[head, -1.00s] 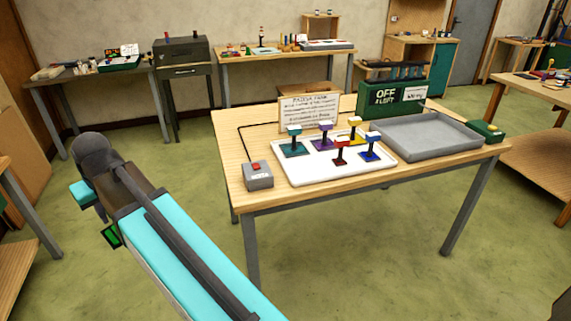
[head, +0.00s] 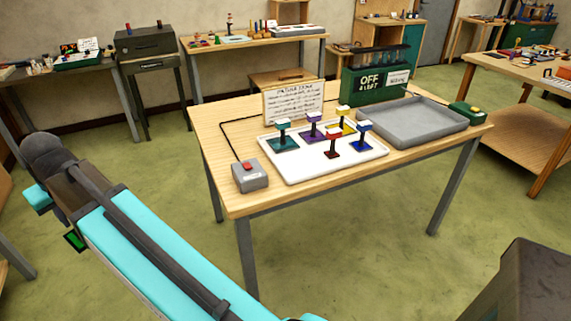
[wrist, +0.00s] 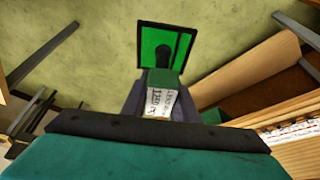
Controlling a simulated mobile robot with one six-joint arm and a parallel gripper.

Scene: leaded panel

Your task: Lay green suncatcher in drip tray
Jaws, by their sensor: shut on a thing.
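The green suncatcher (head: 75,240) hangs at the end of my arm at the left of the head view. In the wrist view it is a green square pane with a dark frame (wrist: 151,50), a dark post and a white paper label. My gripper (wrist: 160,92) is shut on its handle, and it is clear of the table. The drip tray, a shallow grey tray (head: 415,122), lies empty on the right part of the wooden table (head: 290,195). In the head view my gripper (head: 62,222) is well left of the tray, and the fingertips are partly hidden.
A white board (head: 375,158) holds several coloured suncatchers left of the drip tray. A grey box with a red button (head: 249,175), a sign (head: 293,103), a green "OFF" rack (head: 375,88) and a small green box (head: 467,115) share the table. Open floor lies in front.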

